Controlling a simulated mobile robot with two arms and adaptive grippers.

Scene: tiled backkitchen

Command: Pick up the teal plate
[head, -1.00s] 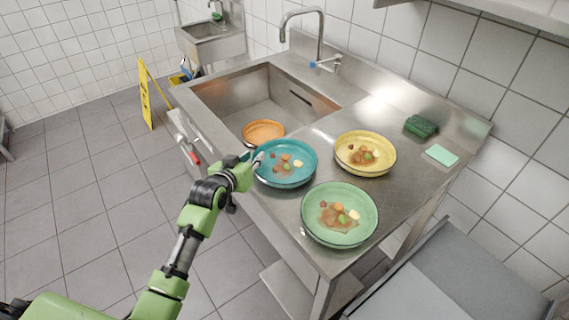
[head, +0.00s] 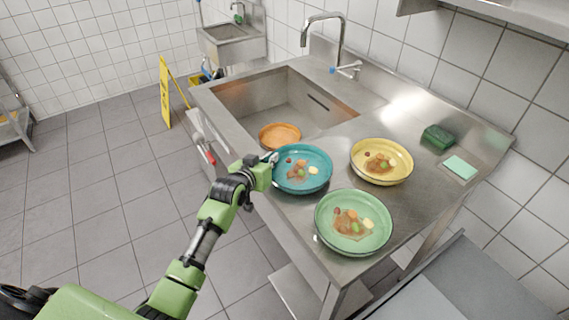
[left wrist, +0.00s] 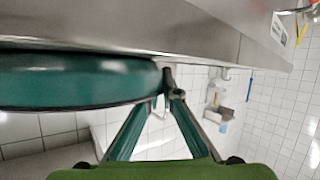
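The teal plate (head: 318,179), with brown, green and yellow food in it, sits on the steel counter near its front edge. My left gripper (head: 272,158) is at the plate's left rim. In the left wrist view the plate (left wrist: 75,82) fills the left side, seen edge-on. There my left gripper (left wrist: 164,88) has its fingers drawn close together at the end of the rim, one finger outside and the other partly hidden behind it. It looks shut on the rim, which still rests at counter height. My right gripper is not in view.
A green plate (head: 333,242) stands nearer and a yellow plate (head: 405,175) to the right, both with food. An orange plate (head: 280,137) is at the sink basin (head: 240,97). A sponge (head: 438,136) and a light green cloth (head: 460,167) lie at the back right.

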